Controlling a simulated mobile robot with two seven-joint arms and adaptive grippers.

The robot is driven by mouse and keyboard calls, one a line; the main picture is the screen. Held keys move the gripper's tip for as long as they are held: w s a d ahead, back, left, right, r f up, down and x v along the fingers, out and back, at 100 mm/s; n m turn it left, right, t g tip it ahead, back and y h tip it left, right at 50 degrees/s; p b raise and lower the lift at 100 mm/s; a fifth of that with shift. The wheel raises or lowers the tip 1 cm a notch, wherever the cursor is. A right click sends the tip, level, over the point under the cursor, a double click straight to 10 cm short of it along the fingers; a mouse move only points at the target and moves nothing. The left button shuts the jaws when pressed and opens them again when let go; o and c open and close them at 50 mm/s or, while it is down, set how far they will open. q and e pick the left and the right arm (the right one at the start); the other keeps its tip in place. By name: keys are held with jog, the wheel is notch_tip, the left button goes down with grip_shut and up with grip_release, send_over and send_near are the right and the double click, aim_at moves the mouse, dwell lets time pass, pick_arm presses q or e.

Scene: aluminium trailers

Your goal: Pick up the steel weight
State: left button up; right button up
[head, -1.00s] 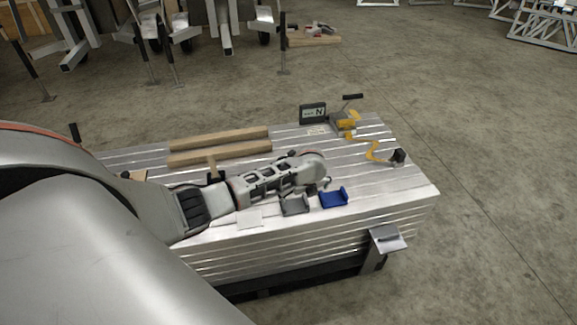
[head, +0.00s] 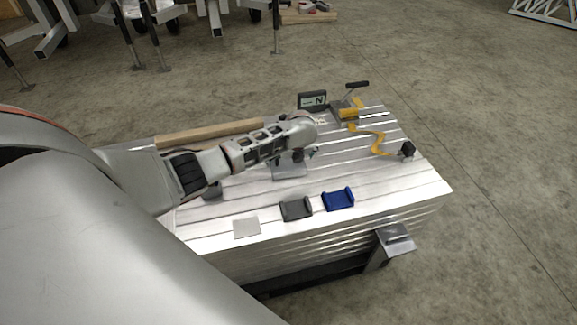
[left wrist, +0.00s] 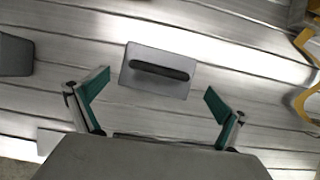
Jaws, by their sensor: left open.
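The steel weight (left wrist: 155,84) is a flat grey block with a dark elongated handle or slot on top; I cannot tell which. It lies on the ribbed aluminium stack. In the head view the weight (head: 289,172) shows partly below my left gripper (head: 309,154), which hides some of it. In the left wrist view my left gripper (left wrist: 158,84) is open, with a green-padded finger to either side of the weight and nothing held. The fingers look apart from the weight. My right gripper is not in view.
A grey bracket (head: 296,209), a blue bracket (head: 339,200) and a pale square plate (head: 246,228) lie along the near edge. A display (head: 312,100), a yellow clamp (head: 348,114) and a yellow strap (head: 372,138) are at the back right. A timber (head: 205,134) lies behind my arm.

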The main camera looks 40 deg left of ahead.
aim_at(288, 163)
pick_arm(q)
jog(key=x, duration=0.1)
jog(key=b+x, duration=0.1)
jog(key=x, duration=0.1)
jog(key=b+x, duration=0.1)
jog(key=shift+s+a+f, duration=0.1)
jog(key=shift+s+f, duration=0.2)
jog(key=shift+f, duration=0.1)
jog(key=shift+w+a+f, duration=0.15)
jog(key=shift+w+a, duration=0.1)
jog(key=shift+w, duration=0.15)
jog(key=c, duration=1.8)
jog(key=shift+w+r, duration=0.1)
jog(key=shift+r, duration=0.15)
jog(key=shift+c, duration=0.4)
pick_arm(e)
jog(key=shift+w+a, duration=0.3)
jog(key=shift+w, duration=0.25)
